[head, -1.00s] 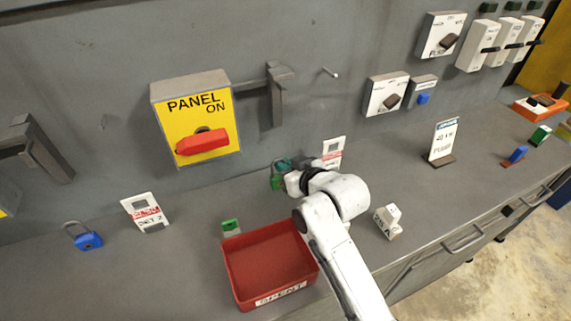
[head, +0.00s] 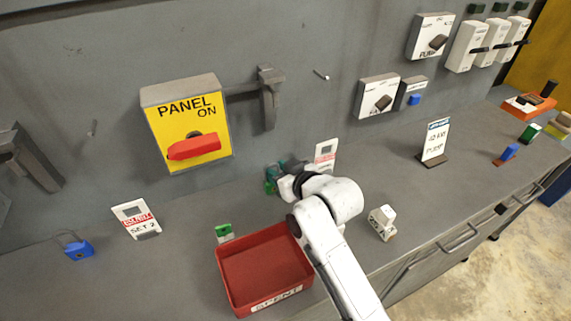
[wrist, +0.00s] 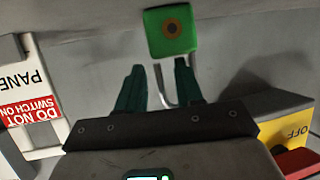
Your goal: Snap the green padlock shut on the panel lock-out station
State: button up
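The green padlock (wrist: 172,33) shows at the top of the wrist view, its body facing me. Its metal shackle (wrist: 160,86) reaches back toward my gripper (wrist: 158,68). The two teal fingers are apart, with the padlock body beyond their tips; I cannot tell whether they touch the shackle. In the head view my gripper (head: 284,167) is low at the back of the bench, and the padlock (head: 270,186) is partly hidden beside it. The yellow panel box (head: 187,124) reads PANEL ON, with its red handle (head: 194,147) across it. A grey bracket (head: 269,97) sits right of it.
A white-and-red tag (head: 326,155) stands close right of my gripper. A red SPENT bin (head: 262,270) stands in front, with a small green block (head: 223,231) behind it.

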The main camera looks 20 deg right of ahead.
jog(key=v, duration=0.7)
jog(key=shift+b, duration=0.3)
notch_tip(320, 180, up, 8)
jog(key=shift+s, duration=0.2)
